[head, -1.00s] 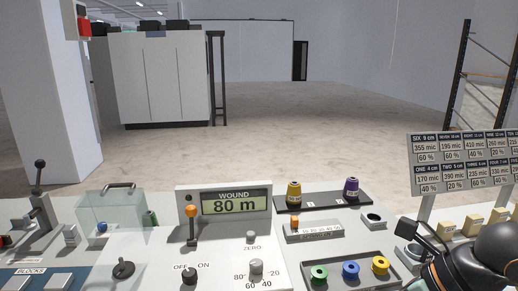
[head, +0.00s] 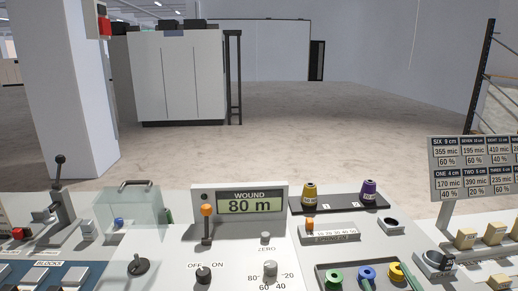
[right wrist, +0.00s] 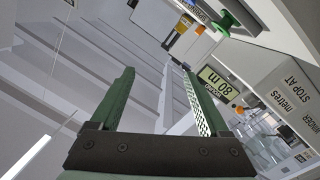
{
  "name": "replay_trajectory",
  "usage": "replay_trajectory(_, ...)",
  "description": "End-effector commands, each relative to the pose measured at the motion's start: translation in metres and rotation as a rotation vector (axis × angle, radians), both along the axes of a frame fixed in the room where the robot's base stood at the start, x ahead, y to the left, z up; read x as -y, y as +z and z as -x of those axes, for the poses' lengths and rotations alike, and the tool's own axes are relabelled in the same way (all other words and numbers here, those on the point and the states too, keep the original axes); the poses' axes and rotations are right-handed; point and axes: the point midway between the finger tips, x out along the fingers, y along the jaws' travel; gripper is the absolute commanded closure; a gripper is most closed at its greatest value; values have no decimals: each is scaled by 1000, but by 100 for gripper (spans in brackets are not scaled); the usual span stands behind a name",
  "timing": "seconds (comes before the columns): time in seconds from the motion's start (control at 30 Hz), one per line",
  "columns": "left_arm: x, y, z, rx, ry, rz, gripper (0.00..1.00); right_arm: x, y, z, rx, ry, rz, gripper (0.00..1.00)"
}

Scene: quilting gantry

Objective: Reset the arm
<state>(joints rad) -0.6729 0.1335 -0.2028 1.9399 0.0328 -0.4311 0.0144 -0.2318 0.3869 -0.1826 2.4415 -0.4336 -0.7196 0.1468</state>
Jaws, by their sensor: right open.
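My right gripper (right wrist: 158,74) is open, with its two green fingers apart and nothing between them in the right wrist view. My left gripper is not in view. On the white console, an upright lever with an orange knob (head: 206,211) stands left of the wound display (head: 250,205), which reads 80 m. The display also shows in the right wrist view (right wrist: 218,84).
A tray holds a green spool (head: 335,279) and a blue spool (head: 366,273). Gold (head: 309,194) and purple (head: 369,193) cones stand behind. A black lever (head: 59,178) and clear box (head: 126,207) are at left. A data board (head: 473,168) stands at right.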

Motion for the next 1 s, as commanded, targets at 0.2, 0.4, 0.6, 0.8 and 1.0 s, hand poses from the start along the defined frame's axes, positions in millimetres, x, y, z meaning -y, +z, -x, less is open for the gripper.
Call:
replay_trajectory(0.2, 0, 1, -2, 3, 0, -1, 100, 12, -136, 64, -562, -153, -188, 21)
replay_trajectory(0.4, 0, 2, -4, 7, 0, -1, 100, 1, -196, 126, -885, -193, -266, 21)
replay_trajectory(0.6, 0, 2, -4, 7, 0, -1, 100, -15, -229, 183, -1139, -200, -322, 21)
replay_trajectory(0.8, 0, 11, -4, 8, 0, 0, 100, -26, -241, 196, -1195, -174, -349, 21)
replay_trajectory(1.0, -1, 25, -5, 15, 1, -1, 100, -34, -251, 179, -1114, -132, -373, 21)
